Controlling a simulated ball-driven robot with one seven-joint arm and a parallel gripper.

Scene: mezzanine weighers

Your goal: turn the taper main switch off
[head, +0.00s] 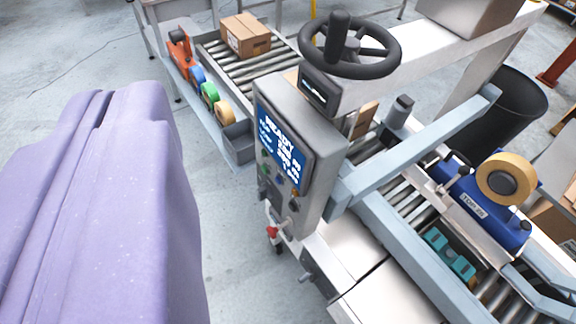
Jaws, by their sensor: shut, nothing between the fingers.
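The taper's grey control box (318,150) stands near the middle, under a black handwheel (350,45). Its blue screen (282,147) is lit and reads READY with smaller lines. Below the screen are small coloured controls, with a green one (265,154) and an orange one (295,193). My gripper (108,95), large and lavender, is at the left, shut and empty. It appears apart from the box.
A roller conveyor carries a carton (246,35). Tape rolls (209,95) line a side shelf beside it. Bare floor lies left of the box.

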